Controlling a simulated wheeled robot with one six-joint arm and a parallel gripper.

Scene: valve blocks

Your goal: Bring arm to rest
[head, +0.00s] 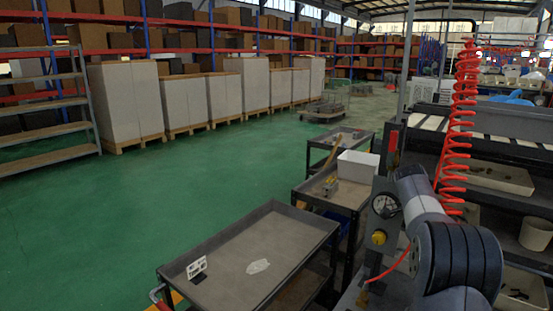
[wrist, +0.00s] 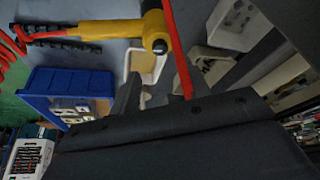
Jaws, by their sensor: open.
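My gripper (wrist: 155,92) shows at the bottom of the wrist view as a dark body with two dark fingers set apart. It is open, and I see nothing between the fingers except the bench area and a white bin beyond. In the head view my grey and dark arm (head: 455,255) is at the lower right, bent near the bench. The gripper itself cannot be made out in that view.
In the head view, a red coiled hose (head: 466,130) hangs close by my arm; a grey cart (head: 225,262) stands left.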

